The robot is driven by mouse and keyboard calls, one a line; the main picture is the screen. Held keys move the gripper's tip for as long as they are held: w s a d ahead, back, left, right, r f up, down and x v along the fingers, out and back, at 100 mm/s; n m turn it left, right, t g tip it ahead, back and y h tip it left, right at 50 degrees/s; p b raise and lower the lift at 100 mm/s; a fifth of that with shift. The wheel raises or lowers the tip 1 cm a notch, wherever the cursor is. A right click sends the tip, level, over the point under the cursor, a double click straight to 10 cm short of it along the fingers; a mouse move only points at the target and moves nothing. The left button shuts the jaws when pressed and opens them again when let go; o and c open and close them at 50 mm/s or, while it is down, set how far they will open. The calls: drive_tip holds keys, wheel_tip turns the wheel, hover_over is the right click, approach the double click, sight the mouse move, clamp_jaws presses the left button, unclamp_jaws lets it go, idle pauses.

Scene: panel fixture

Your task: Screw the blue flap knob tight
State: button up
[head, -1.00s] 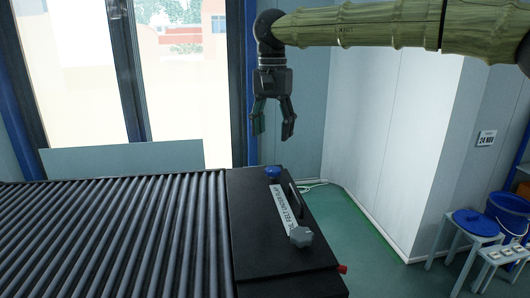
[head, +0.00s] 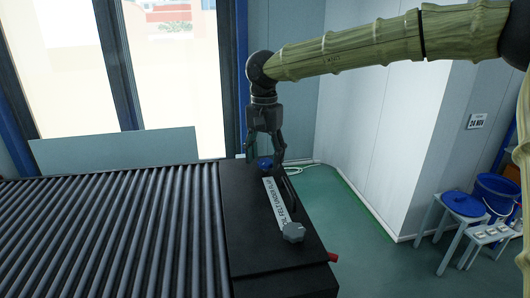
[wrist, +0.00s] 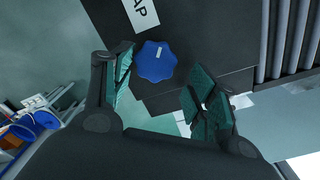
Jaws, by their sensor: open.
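The blue flap knob (head: 264,163) sits at the far end of the black panel (head: 250,225), beyond a white label strip. In the wrist view the knob (wrist: 156,61) has a lobed rim and lies ahead of and between my finger pads. My gripper (head: 265,157) points down at the knob with its fingers spread to either side. It is open and holds nothing; in the wrist view its green pads (wrist: 160,92) stand apart from the knob. A grey knob (head: 293,232) is at the label's near end.
A black handle (head: 290,190) stands right of the label. A roller conveyor (head: 110,235) adjoins the panel's left side. A red part (head: 333,257) sticks out at the panel's near right. Stools with a blue lid (head: 463,203) and a blue bucket (head: 497,190) stand far right.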

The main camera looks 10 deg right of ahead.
sight(267, 164)
drive_tip(key=shift+s+r, duration=0.1)
drive_tip(key=shift+s, duration=0.25)
drive_tip(key=shift+s+r, duration=0.25)
drive_tip(key=shift+s, duration=0.3)
drive_tip(key=shift+s+r, duration=0.2)
drive_tip(key=shift+s, duration=0.35)
drive_tip(key=shift+w+a+f, duration=0.15)
drive_tip(key=shift+w+f, duration=0.35)
drive_tip(key=shift+w, duration=0.3)
drive_tip(key=c, duration=0.7)
drive_tip(key=shift+w+d, duration=0.15)
drive_tip(key=shift+d, duration=0.05)
drive_tip(key=shift+c, duration=1.4)
drive_tip(key=shift+r, duration=0.1)
drive_tip(key=shift+s+a+r, duration=0.1)
drive_tip(key=shift+s+r, duration=0.05)
drive_tip(key=shift+s, duration=0.05)
drive_tip(key=shift+c, duration=0.3)
